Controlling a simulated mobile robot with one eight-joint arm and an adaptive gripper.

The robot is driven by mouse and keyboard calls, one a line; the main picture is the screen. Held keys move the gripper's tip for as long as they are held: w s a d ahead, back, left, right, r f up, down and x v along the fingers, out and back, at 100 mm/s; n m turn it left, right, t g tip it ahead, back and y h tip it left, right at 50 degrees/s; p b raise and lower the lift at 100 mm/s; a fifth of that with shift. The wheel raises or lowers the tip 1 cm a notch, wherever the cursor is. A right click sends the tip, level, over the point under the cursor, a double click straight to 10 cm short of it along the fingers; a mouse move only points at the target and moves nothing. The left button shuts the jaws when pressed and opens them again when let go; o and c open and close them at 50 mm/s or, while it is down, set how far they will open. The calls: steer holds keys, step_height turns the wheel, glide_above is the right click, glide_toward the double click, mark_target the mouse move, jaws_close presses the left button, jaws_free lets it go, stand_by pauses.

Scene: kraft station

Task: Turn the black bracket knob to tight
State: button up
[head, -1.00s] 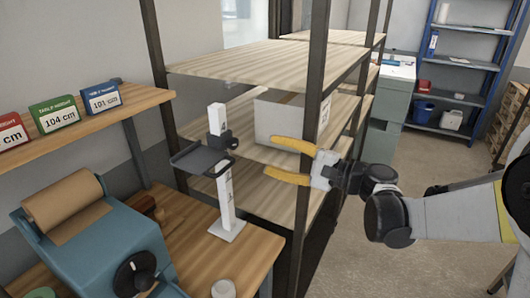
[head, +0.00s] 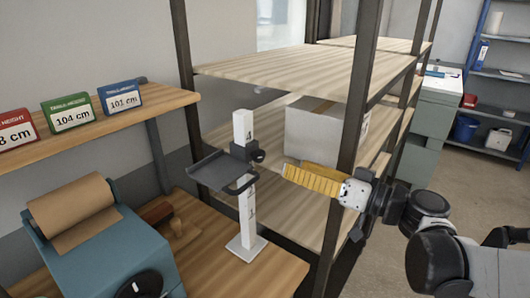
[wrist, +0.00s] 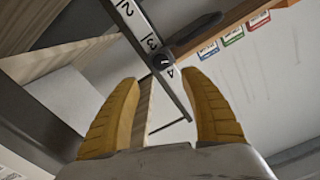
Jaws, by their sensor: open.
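The black bracket knob (head: 258,156) sits on the right side of a white numbered post (head: 244,200) that stands upright on a wooden bench. A dark bracket tray (head: 212,168) sticks out to the left of the post. My gripper (head: 288,173) is open and empty, a little to the right of the knob and slightly lower, not touching it. In the wrist view, the knob (wrist: 163,62) shows on the post beyond the two yellow fingers (wrist: 165,105), above the gap between them. The post's digits run along its face there.
A wooden shelf rack (head: 300,70) with dark uprights stands close behind my gripper, and a white box (head: 312,130) sits on it. A blue paper-roll machine (head: 105,250) is on the bench at left. Colored height cards (head: 68,112) stand on the upper left shelf.

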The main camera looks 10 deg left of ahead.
mark_target(262, 156)
steer(key=b+x, duration=0.2)
steer(key=x, duration=0.8)
steer(key=shift+a+r, duration=0.1)
steer(key=shift+a, duration=0.25)
jaws_close()
